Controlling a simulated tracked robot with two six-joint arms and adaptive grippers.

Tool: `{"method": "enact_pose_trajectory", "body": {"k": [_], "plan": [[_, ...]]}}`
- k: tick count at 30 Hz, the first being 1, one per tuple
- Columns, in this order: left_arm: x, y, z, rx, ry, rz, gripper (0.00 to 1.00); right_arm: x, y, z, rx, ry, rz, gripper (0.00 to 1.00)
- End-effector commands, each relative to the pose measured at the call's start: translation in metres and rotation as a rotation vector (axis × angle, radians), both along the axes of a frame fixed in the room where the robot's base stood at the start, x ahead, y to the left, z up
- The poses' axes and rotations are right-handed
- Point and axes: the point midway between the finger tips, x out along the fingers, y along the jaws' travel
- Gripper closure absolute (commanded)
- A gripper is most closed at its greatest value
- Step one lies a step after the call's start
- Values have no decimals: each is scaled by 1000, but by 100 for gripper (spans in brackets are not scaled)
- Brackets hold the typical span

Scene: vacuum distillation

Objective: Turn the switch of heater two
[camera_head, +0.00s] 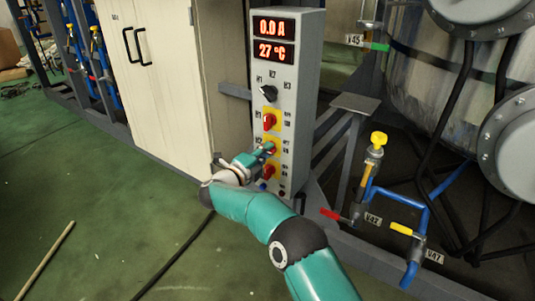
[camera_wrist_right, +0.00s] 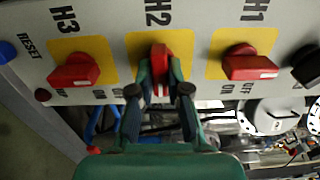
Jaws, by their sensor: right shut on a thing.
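The grey control panel (camera_head: 300,100) stands upright with three red switches on yellow plates. The heater two switch (camera_wrist_right: 158,60), labelled H2, is the middle one, and in the head view (camera_head: 269,147) my gripper partly covers it. My right gripper (camera_wrist_right: 160,78) is shut on this red knob, one finger on each side. The knob stands up and down in the wrist view, while the H1 switch (camera_wrist_right: 250,64) and H3 switch (camera_wrist_right: 75,71) lie across it. The right gripper also shows in the head view (camera_head: 265,153). My left gripper is out of view.
A black knob (camera_head: 269,93) sits above the red switches, below displays (camera_head: 274,39) reading 0.0 A and 27 °C. A blue RESET button (camera_wrist_right: 7,51) is beyond H3. A beige cabinet (camera_head: 165,80) stands left; valves and blue pipes (camera_head: 424,215) stand right.

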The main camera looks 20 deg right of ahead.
Motion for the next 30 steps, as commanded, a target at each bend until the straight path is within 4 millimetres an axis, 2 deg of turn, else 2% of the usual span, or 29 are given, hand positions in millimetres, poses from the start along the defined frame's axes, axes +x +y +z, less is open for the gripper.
{"method": "enact_pose_trajectory", "body": {"k": [1, 10, 11, 15, 25, 30], "plan": [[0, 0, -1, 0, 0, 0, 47, -1, 2, -7, 7, 8, 0, 100], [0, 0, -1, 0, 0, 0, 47, -1, 2, -7, 7, 8, 0, 100], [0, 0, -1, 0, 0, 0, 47, -1, 2, -7, 7, 8, 0, 83], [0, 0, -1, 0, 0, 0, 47, -1, 2, -6, 7, 8, 0, 59], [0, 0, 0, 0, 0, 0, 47, -1, 1, -3, 5, 2, 0, 59], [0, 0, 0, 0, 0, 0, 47, -8, 13, -2, 4, 3, 3, 59]]}}
